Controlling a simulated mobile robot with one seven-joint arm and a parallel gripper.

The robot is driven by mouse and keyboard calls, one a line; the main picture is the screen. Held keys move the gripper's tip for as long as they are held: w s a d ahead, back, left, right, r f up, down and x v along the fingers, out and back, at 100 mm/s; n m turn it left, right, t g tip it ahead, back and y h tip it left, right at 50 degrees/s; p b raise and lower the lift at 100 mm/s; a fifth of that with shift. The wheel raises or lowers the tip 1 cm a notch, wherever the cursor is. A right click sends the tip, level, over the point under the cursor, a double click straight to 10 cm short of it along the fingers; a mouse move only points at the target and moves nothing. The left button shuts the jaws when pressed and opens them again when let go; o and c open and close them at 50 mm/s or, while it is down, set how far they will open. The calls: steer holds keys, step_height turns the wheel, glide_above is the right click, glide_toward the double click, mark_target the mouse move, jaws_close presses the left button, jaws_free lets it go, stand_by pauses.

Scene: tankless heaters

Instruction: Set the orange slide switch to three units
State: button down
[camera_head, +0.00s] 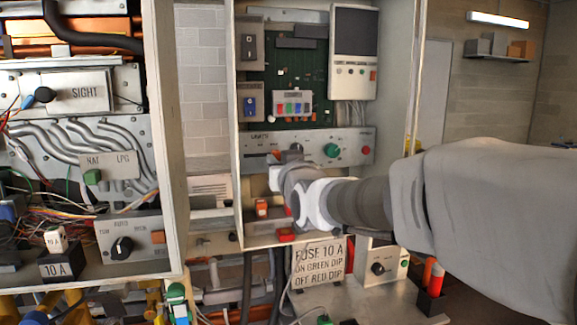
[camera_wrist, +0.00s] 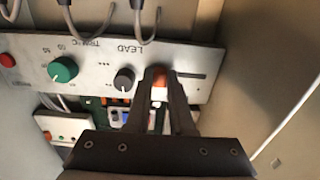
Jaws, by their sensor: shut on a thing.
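The orange slide switch (camera_wrist: 159,79) sits on a light grey panel (camera_wrist: 100,75), which shows upside down in the wrist view. My gripper (camera_wrist: 161,88) is shut on the switch, with one dark finger on each side of it. A dark slot runs from the switch to the right in the wrist view. In the head view my gripper (camera_head: 284,163) is at the left part of the same panel (camera_head: 310,142), under a small label. The fingers and wrist hide part of that panel. The scale marks at the switch cannot be read.
A dark knob (camera_wrist: 124,79), a green knob (camera_wrist: 63,70) and a red button (camera_wrist: 7,60) are on the same panel. Cables (camera_wrist: 105,22) hang close by in the wrist view. The cabinet's side wall (camera_head: 398,80) stands right of the panel.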

steer(key=shift+d, duration=0.15)
steer(key=c, duration=0.8)
jaws_free()
steer(key=shift+d, duration=0.1)
steer(key=shift+o, duration=0.2)
steer(key=b+v, duration=0.2)
steer(key=v, duration=1.5)
steer(key=shift+s, duration=0.2)
steer(key=s+d+f+m+g+h, duration=0.1)
steer(key=s+d+f+g, duration=0.3)
steer(key=f, duration=0.3)
steer(key=s+d+f+m+g+h, duration=0.1)
steer(key=s+d+f+g+h, duration=0.1)
steer(key=s+d+f+g, duration=0.2)
steer(key=s+d+f+m+g+h, duration=0.1)
steer(key=s+d+f+g+h, duration=0.1)
steer(key=s+f, duration=0.6)
step_height(320, 180, down, 3)
steer(key=shift+d+r+g, duration=0.25)
steer(key=shift+d+g, duration=0.65)
